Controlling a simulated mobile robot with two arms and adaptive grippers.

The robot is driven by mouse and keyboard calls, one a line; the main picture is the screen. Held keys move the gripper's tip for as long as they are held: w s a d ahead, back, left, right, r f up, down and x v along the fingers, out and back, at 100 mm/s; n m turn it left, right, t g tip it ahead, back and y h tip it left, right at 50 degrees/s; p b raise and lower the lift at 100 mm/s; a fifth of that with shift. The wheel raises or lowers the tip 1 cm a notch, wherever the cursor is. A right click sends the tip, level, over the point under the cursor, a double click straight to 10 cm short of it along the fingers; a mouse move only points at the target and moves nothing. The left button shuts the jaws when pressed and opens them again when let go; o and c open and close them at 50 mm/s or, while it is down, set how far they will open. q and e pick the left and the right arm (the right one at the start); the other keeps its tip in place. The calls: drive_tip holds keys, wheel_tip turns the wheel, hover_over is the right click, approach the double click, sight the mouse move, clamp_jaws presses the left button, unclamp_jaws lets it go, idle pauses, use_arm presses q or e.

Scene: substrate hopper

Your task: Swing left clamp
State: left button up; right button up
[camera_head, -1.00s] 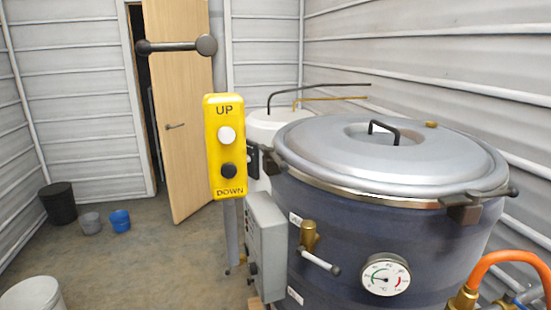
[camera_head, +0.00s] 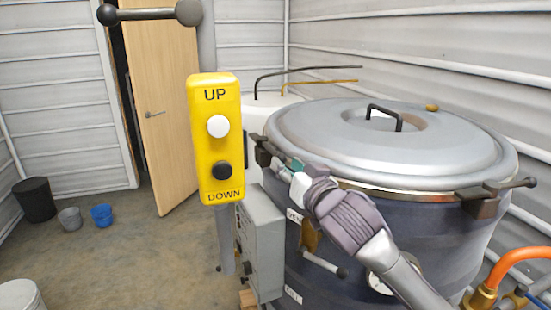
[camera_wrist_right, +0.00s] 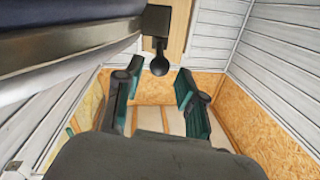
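The left clamp (camera_head: 264,150) is a dark block with a handle on the left rim of the round grey lid (camera_head: 390,140). In the right wrist view its block (camera_wrist_right: 157,22) and the dark ball knob (camera_wrist_right: 159,66) show at the top centre. My right gripper (camera_head: 285,168) reaches in from the lower right in the head view, its tip close to the left clamp and partly covering it. In the wrist view the right gripper (camera_wrist_right: 156,85) is open, with the knob ahead between its two green-padded fingers, apparently untouched. My left gripper is out of view.
A second clamp (camera_head: 480,202) sits on the lid's right rim. A yellow UP/DOWN control box (camera_head: 216,140) hangs just left of the blue kettle (camera_head: 445,235). A grey box (camera_head: 262,240) stands below it. Open floor lies to the left.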

sight(275, 151)
drive_tip(key=x, duration=0.6)
drive_tip(key=shift+w+a+b, duration=0.15)
drive_tip(key=shift+w+b, duration=0.2)
drive_tip(key=c, duration=0.7)
clamp_jaws()
drive_tip(key=shift+f, duration=0.1)
